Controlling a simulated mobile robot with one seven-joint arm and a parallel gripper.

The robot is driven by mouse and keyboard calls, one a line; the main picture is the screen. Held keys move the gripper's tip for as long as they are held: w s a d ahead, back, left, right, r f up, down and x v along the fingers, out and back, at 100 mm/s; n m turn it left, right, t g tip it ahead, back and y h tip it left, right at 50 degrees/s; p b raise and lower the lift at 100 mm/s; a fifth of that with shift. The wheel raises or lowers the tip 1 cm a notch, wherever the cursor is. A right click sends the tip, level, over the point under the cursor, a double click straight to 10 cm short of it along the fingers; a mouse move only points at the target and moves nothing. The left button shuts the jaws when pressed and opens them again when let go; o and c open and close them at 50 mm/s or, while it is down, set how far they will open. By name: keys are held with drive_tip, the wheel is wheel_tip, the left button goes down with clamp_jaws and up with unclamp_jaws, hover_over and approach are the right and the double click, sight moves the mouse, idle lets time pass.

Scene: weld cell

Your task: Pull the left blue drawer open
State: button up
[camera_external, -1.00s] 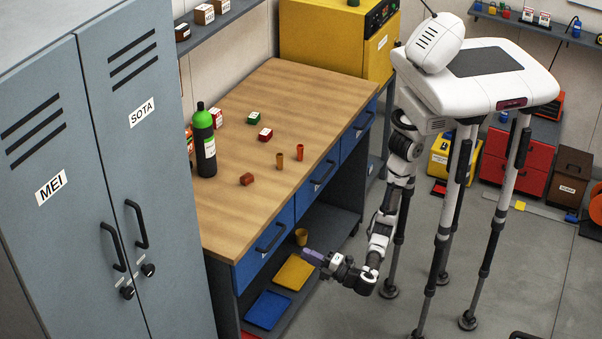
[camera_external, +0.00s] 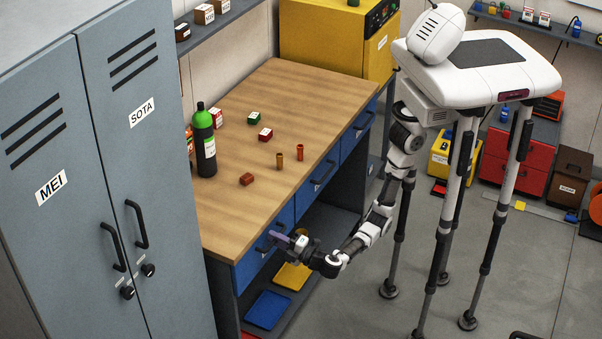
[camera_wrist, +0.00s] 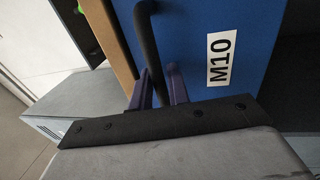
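The left blue drawer (camera_external: 246,272) is at the near left end of the workbench and looks closed. Its dark bar handle (camera_external: 262,249) is partly hidden by my gripper. In the wrist view the blue drawer front (camera_wrist: 205,25) has an M10 label, and the black handle (camera_wrist: 147,38) runs between my two purple fingers. My gripper (camera_external: 278,238) is at the drawer front, and in the wrist view my gripper (camera_wrist: 158,85) is open with its fingers apart on either side of the handle. I cannot tell whether either finger touches it.
The wooden bench top (camera_external: 235,215) overhangs the drawers. Below are a yellow tray (camera_external: 291,275) and a blue tray (camera_external: 268,309) on the low shelf (camera_external: 296,298). Grey lockers (camera_external: 150,200) stand to the left. The floor (camera_external: 370,315) in front of the bench is clear.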

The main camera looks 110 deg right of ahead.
drive_tip(key=shift+c, duration=0.4)
clamp_jaws()
drive_tip(key=r+b+v, duration=0.1)
drive_tip(key=r+v, duration=0.1)
drive_tip(key=v, duration=1.1)
drive_tip(key=r+b+v, duration=0.1)
drive_tip(key=r+v, duration=0.1)
drive_tip(key=v, duration=1.1)
drive_tip(key=shift+s+a+r, duration=0.35)
drive_tip(key=shift+s+a, duration=0.15)
drive_tip(key=shift+o, duration=0.4)
unclamp_jaws()
